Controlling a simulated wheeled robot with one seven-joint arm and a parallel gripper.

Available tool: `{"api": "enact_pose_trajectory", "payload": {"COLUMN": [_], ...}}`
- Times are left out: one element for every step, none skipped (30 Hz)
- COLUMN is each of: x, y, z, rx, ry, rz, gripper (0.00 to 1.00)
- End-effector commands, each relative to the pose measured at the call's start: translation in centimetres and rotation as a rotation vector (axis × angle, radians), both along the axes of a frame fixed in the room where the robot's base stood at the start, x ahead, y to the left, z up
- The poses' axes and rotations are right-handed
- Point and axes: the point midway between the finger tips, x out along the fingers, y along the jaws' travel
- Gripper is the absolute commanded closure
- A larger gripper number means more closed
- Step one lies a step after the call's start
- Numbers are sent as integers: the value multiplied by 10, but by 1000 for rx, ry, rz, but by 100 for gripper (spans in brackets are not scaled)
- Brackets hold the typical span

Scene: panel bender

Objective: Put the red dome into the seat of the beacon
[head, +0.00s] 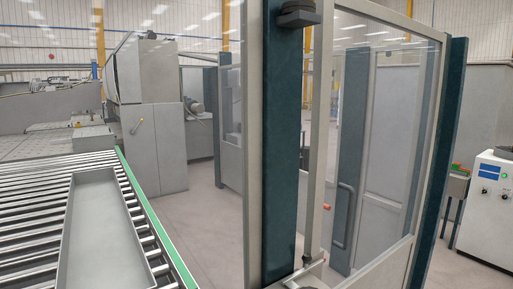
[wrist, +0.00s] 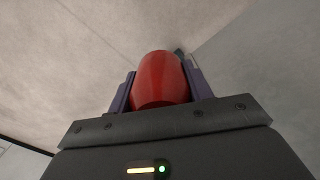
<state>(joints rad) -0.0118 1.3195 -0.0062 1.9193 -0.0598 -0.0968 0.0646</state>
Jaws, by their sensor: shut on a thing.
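The red dome (wrist: 160,88) is between the two dark purple fingers of my gripper (wrist: 158,68) in the wrist view. My gripper is shut on it, with a finger against each side. The dome points away from the wrist, over pale floor. I cannot make out my gripper in the head view.
A clear-panelled guard fence with a teal post (head: 281,150) stands close in front. A roller conveyor (head: 35,215) with a grey tray (head: 100,190) is at left. A grey machine cabinet (head: 158,148) stands behind. A white control box (head: 489,205) is at right. Floor between conveyor and fence is clear.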

Motion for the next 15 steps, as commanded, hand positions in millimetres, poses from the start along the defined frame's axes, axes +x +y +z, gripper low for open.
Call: {"api": "enact_pose_trajectory", "payload": {"x": [3, 5, 8, 10, 13, 16, 19, 22, 26, 28, 30, 33, 34, 36, 37], "y": [0, 0, 1, 1, 0, 0, 0, 0, -1, -1, -1, -1, -2, -2, -2], "z": [5, 9, 15, 20, 27, 36, 44, 53, 65, 73, 82, 94, 103, 110, 120], "rx": [0, 0, 0, 0, 0, 0, 0, 0, 0, 0, 0, 0, 0, 0, 0], "ry": [-3, -3, -4, -5, -6, -7, -7, -8, -8, -8, -7, -8, -8, -7, -6], "rz": [0, 0, 0, 0, 0, -1, -1, -2, -3, -3, -4, -5, -5, -5, -6], "gripper": [72, 72, 72, 72, 72, 72, 72, 72, 72, 72, 72, 72, 72, 72, 72]}}
